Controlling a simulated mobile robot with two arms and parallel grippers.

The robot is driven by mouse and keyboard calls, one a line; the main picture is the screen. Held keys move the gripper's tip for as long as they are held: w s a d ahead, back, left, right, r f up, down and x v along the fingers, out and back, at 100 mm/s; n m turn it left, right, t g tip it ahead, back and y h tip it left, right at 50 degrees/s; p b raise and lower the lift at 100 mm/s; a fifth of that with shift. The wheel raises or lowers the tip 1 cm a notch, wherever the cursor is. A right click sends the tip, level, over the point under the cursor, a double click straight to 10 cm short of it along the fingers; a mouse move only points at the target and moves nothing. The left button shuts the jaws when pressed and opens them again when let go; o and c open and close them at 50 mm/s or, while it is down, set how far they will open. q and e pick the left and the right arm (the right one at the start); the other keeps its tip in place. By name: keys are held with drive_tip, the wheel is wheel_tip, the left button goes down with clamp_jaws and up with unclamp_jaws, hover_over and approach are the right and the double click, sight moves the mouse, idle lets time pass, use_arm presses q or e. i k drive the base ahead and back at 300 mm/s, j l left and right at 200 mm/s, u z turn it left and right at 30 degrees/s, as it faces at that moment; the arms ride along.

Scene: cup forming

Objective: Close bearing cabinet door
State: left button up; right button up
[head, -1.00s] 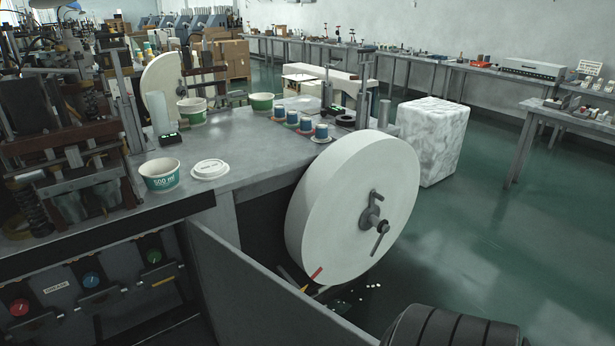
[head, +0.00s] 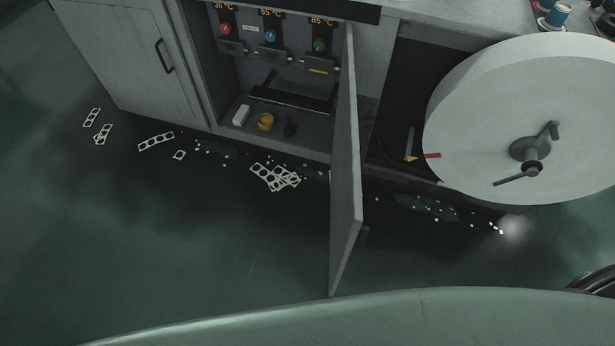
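The bearing cabinet door (head: 345,170) stands wide open in the head view. It is a grey panel hinged at the right side of the cabinet opening and sticks out towards me, seen nearly edge-on. Its dark handle (head: 362,238) shows partly on its right face, near the free edge. The open cabinet (head: 300,140) shows a shelf with a yellow round part (head: 265,122), a white block (head: 241,115) and a small dark part. Red, blue and green knobs with temperature displays sit above. Neither of my grippers is in view.
A closed cabinet door (head: 135,60) is at the left. A large white paper roll (head: 525,120) stands at the right. Punched paper scraps (head: 275,177) and white bits lie on the floor. The green floor (head: 200,240) left of the open door is otherwise clear.

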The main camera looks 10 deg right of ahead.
sight(346, 213)
drive_tip(key=k+l, duration=0.1)
drive_tip(key=l, duration=0.3)
drive_tip(key=k+l, duration=0.1)
drive_tip(key=l, duration=0.3)
drive_tip(key=k+l+u, duration=0.1)
drive_tip(key=l, duration=0.35)
drive_tip(key=k, duration=0.25)
drive_tip(key=z, duration=0.35)
drive_tip(key=k, duration=0.05)
